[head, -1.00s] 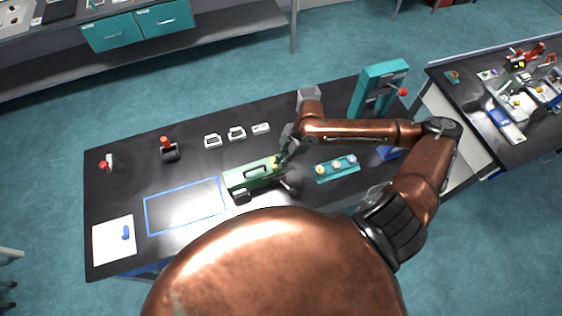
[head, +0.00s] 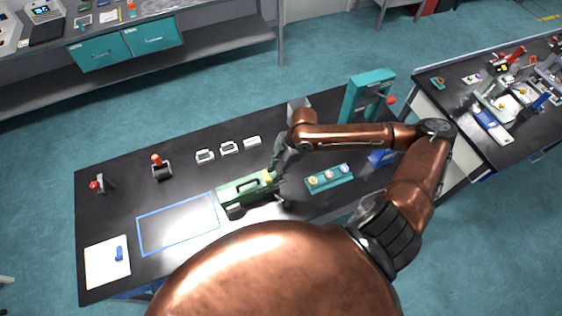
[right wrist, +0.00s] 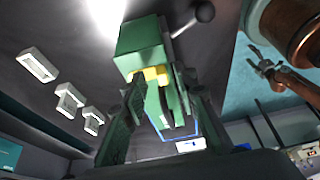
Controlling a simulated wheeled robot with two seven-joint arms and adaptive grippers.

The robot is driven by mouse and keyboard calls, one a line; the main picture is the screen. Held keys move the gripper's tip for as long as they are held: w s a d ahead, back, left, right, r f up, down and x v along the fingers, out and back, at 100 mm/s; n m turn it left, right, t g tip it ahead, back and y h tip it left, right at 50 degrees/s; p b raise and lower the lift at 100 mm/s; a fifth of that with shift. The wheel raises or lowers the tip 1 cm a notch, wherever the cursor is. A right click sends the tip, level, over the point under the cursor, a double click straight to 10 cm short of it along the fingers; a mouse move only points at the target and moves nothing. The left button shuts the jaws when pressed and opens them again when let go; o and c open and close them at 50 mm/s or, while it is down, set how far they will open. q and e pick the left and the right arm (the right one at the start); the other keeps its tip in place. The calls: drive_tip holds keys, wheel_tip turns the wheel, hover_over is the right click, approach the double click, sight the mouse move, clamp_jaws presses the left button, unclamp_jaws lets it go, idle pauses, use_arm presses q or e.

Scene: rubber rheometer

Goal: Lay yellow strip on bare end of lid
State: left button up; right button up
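The green lidded box (head: 240,187) with a dark handle on top lies in the middle of the dark table. The yellow strip (head: 269,178) is at the right end of its lid; it also shows in the right wrist view (right wrist: 149,75), across the green end face. My right gripper (head: 277,174) is at that end. In the right wrist view its two dark fingers (right wrist: 160,88) stand apart around the strip; the left fingertip overlaps the strip's edge, and a gap shows at the right finger. Whether the strip touches the lid is unclear.
A blue-outlined area (head: 178,224) is clear to the left. A teal holder with several round pieces (head: 329,179) stands to the right. White pieces (head: 229,148) lie behind, and a teal frame (head: 368,92) stands at the back right. A black knob (right wrist: 205,12) sticks out beside the box.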

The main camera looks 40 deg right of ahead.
drive_tip(key=v, duration=1)
